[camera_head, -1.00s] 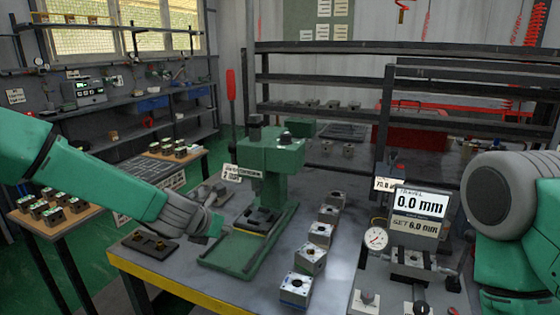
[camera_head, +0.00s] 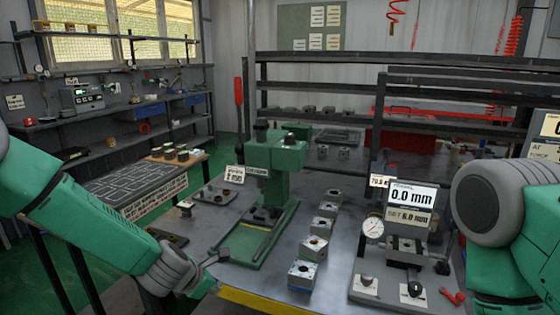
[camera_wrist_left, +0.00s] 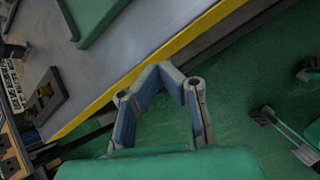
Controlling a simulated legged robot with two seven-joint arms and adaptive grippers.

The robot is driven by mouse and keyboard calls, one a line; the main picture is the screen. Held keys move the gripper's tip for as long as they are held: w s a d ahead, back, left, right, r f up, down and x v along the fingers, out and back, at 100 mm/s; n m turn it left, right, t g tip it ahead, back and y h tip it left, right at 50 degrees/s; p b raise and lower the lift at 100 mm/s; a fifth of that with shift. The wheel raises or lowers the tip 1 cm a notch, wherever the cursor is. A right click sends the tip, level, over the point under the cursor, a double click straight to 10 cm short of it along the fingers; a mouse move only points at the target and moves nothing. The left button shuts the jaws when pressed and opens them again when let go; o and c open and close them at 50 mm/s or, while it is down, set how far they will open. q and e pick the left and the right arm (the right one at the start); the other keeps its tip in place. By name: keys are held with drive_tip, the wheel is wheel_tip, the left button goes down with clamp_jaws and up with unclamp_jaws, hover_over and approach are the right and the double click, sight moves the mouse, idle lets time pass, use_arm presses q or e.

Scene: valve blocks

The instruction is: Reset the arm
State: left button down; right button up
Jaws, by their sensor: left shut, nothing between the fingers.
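My left gripper (camera_head: 214,270) is shut and empty. It hangs low in front of the workbench's yellow front edge, with its green and grey arm coming in from the left. In the left wrist view its blue-padded fingers (camera_wrist_left: 160,74) meet at the tips, over the green floor (camera_wrist_left: 245,70) beside the yellow edge (camera_wrist_left: 130,65). My right arm (camera_head: 495,215) shows at the right, but its gripper is out of view.
A green press (camera_head: 272,165) stands on the bench (camera_head: 225,258). A row of metal valve blocks (camera_head: 304,275) lies to its right. A gauge station with a display (camera_head: 410,198) stands farther right. A dark plate (camera_head: 170,238) lies at the bench's left edge.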

use_arm(q)
drive_tip(key=s+a+f+m+g+y, duration=0.1)
drive_tip(key=s+a+f+m+g, duration=0.15)
drive_tip(key=s+f+m, duration=0.6)
drive_tip(key=s+a+f+m+g, duration=0.1)
drive_tip(key=s+a+f+m, duration=0.3)
drive_tip(key=s, duration=0.8)
drive_tip(key=s+a+m+g, duration=0.1)
drive_tip(key=s+a+m, duration=0.2)
drive_tip(key=s+m, duration=0.4)
drive_tip(key=s+a+f+m+g+y, duration=0.1)
drive_tip(key=s+a+m+g, duration=0.1)
drive_tip(key=s+m, duration=0.5)
drive_tip(key=s, duration=0.5)
drive_tip(key=shift+s+a+y, duration=0.3)
drive_tip(key=shift+a, duration=0.1)
drive_tip(key=shift+f+m, duration=0.1)
drive_tip(key=shift+m, duration=0.15)
